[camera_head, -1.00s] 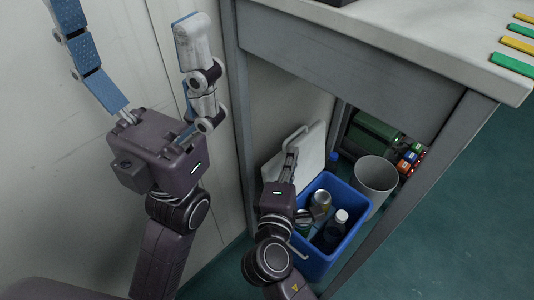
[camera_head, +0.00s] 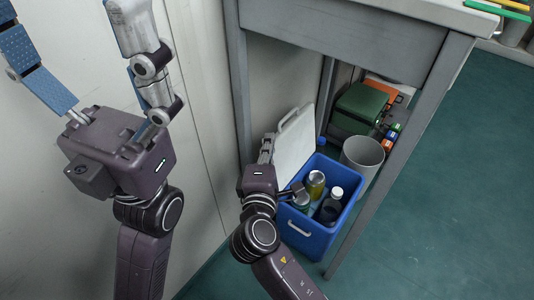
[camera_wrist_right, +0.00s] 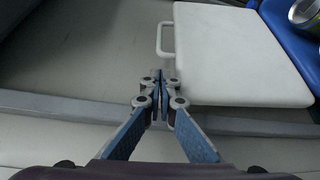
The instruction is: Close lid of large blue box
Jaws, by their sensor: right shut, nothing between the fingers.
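The large blue box (camera_head: 307,240) stands on the floor under the table with its top open. Its white lid (camera_head: 292,143) is raised, tilted up at the box's back left side; in the right wrist view the lid (camera_wrist_right: 235,50) shows its flat face and a handle loop on one edge. A can (camera_head: 316,184) and a dark bottle with a white cap (camera_head: 331,207) stand inside the box. My right gripper (camera_wrist_right: 160,78) is shut and empty, beside the lid near its handle. My left gripper (camera_head: 38,75) is raised at the left, its blue fingers spread apart, far from the box.
A grey bin (camera_head: 363,158) stands right behind the box. A green case (camera_head: 360,109) sits further back. The table (camera_head: 340,35) with its grey legs stands over the box. Open floor (camera_head: 455,190) lies to the right.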

